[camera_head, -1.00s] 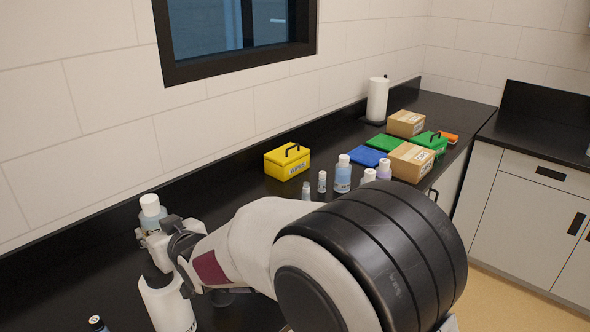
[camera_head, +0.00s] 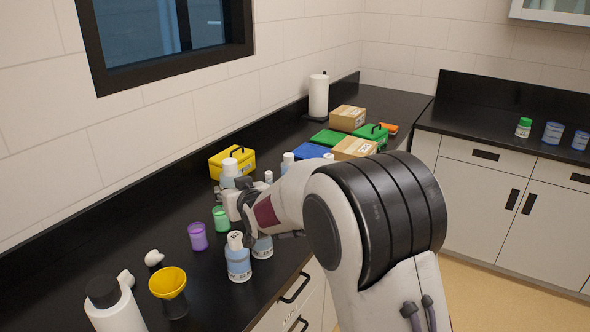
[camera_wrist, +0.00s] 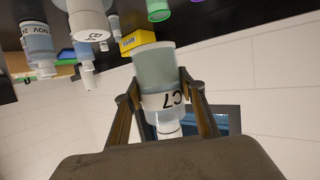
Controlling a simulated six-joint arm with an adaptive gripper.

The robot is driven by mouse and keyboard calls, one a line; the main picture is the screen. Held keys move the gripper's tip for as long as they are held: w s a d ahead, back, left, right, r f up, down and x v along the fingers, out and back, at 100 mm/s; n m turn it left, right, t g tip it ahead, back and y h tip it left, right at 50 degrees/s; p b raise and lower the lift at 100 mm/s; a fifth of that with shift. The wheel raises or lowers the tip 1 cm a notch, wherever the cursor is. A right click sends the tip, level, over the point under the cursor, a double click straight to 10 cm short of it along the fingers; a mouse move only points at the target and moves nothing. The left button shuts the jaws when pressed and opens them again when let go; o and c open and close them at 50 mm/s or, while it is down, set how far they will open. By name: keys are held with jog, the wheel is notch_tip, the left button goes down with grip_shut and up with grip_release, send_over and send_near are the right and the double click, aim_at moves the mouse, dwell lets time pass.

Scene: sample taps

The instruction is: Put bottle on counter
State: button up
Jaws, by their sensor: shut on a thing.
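My gripper (camera_wrist: 160,88) is shut on a bottle (camera_wrist: 155,65) with a pale blue-grey body, a white cap and a label reading C7. In the wrist view the bottle appears upside down. In the head view its white cap and pale body (camera_head: 230,170) look upright, in front of the yellow box, with my gripper (camera_head: 229,190) around it. My wrist hides its lower part. Whether its base touches the black counter (camera_head: 150,205) or hangs above it, I cannot tell.
Near my gripper stand a green cup (camera_head: 221,218), a purple cup (camera_head: 198,237) and a blue-labelled bottle (camera_head: 238,260). A yellow funnel (camera_head: 167,283) is nearer. The yellow box (camera_head: 240,155), a blue item (camera_head: 311,151) and cardboard boxes (camera_head: 354,149) are behind. Bare counter lies at left.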

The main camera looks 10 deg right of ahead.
jog(key=w+d+m+h, duration=0.3)
jog(key=d, duration=1.3)
jog(key=shift+s+a+f, duration=0.1)
jog(key=shift+a+f, duration=0.05)
jog(key=shift+f, duration=1.1)
jog(key=shift+s+a+f, duration=0.1)
jog(key=shift+f, duration=1.15)
jog(key=shift+f, duration=3.1)
jog(key=shift+f, duration=1.9)
jog(key=shift+f, duration=0.1)
